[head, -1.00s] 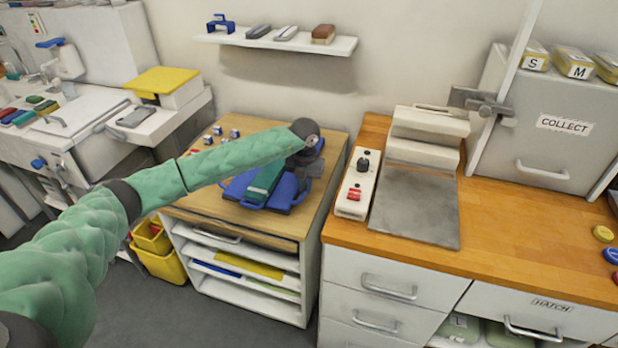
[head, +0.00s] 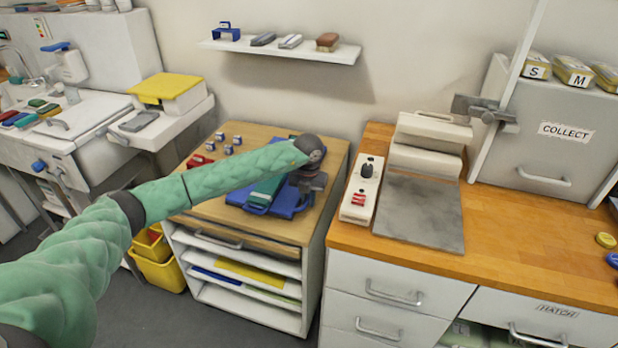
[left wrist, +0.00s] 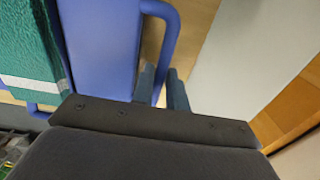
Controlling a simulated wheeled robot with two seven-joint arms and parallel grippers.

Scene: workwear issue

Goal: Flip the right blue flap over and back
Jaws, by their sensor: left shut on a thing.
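The blue folding board (head: 284,208) lies on the wooden top of the low cabinet, with a folded green cloth (head: 264,190) on its middle. My left arm reaches across and partly hides the board. My left gripper (head: 308,188) is at the board's right side. In the left wrist view the right blue flap (left wrist: 100,45) is beside the green cloth (left wrist: 28,45). Its blue loop handle (left wrist: 172,35) runs between the fingers of my left gripper (left wrist: 163,90), which is shut on it. The flap looks flat or nearly so; its exact tilt is unclear. My right gripper is not in view.
Small blue-and-white blocks (head: 228,150) and red items (head: 198,160) sit left on the cabinet top. A control box (head: 360,190) and grey-plated press (head: 420,210) stand on the counter at right. A wall shelf (head: 285,50) is above.

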